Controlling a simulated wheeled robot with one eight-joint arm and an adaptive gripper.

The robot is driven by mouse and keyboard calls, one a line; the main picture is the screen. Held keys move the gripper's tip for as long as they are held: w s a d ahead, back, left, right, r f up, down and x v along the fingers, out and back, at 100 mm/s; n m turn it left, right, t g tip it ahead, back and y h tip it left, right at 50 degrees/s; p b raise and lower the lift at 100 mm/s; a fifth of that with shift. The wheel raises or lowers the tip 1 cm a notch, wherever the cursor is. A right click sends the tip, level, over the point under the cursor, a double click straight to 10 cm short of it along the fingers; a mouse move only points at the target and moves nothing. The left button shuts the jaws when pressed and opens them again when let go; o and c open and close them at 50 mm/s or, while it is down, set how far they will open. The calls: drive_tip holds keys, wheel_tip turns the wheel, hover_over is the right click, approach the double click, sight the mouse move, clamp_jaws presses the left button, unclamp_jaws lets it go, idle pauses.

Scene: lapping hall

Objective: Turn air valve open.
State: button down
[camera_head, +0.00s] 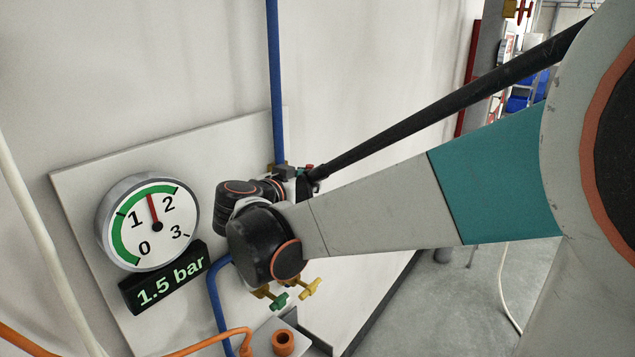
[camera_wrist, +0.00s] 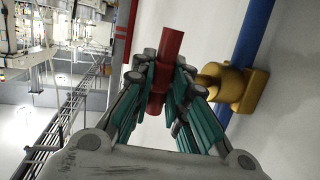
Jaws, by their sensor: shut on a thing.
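In the wrist view, my gripper (camera_wrist: 163,78) is shut on a red valve handle (camera_wrist: 172,42), with teal-padded fingers on both sides of it. A brass valve body (camera_wrist: 228,85) sits to the right of the handle on a blue pipe (camera_wrist: 258,28). The handle looks roughly in line with the pipe in this picture. In the head view, my arm and wrist cover most of this valve in front of the panel; only a small red bit shows by my gripper (camera_head: 303,182). The round gauge (camera_head: 130,245) has its red needle between 1 and 2, within the green band.
A display (camera_head: 164,281) below the gauge reads 1.5 bar. An orange hose (camera_head: 205,342) runs low across the pale panel (camera_head: 85,185). Open floor (camera_head: 450,300) lies at the right.

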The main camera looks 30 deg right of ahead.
drive_tip(key=shift+s, duration=0.15)
drive_tip(key=c, duration=1.6)
unclamp_jaws()
drive_tip(key=shift+f, duration=0.1)
drive_tip(key=shift+o, duration=0.2)
drive_tip(key=v, duration=1.2)
drive_tip(key=s+a+f+n+y+b, duration=0.2)
drive_tip(key=s+f+n+y+b, duration=0.2)
drive_tip(key=f+b, duration=0.3)
drive_tip(key=s+a+f+n+y+b, duration=0.2)
drive_tip(key=s+f+n+y+b, duration=0.2)
drive_tip(key=f, duration=1.3)
drive_tip(key=s+a+f+n+y+b, duration=0.2)
drive_tip(key=s+f+n+y+b, duration=0.2)
drive_tip(key=f+b, duration=0.7)
wheel_tip(320, 180, down, 2)
drive_tip(key=shift+s+g+y, duration=0.4)
drive_tip(key=shift+s+y, duration=0.1)
drive_tip(key=shift+s, duration=0.6)
